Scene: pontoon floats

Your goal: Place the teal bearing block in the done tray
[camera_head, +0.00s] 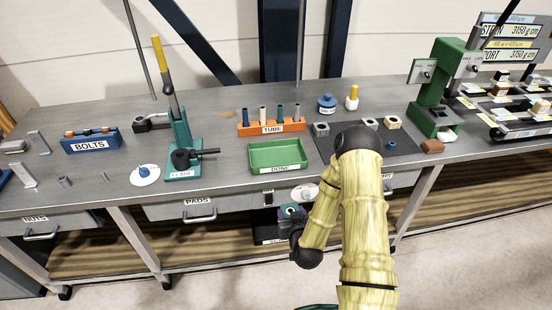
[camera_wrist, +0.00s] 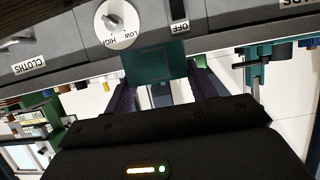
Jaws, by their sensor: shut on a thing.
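The teal bearing block (camera_head: 291,211) is held at my gripper, in front of the bench's front face and lower than the bench top. In the wrist view the block (camera_wrist: 155,62) sits between the two dark fingers of my gripper (camera_wrist: 160,80), which is shut on it. The done tray (camera_head: 262,170) is a shallow green tray labelled DONE on the bench top, near the front edge. It looks empty. My gripper is below and slightly right of the tray in the head view. My arm hides part of the bench to the right.
An orange TUBE rack (camera_head: 268,130) with several upright tubes stands behind the tray. A teal lever press (camera_head: 182,145) stands left of it. A dark mat (camera_head: 402,143) with several blocks lies right. The bench front carries a dial (camera_wrist: 115,22) close to the block.

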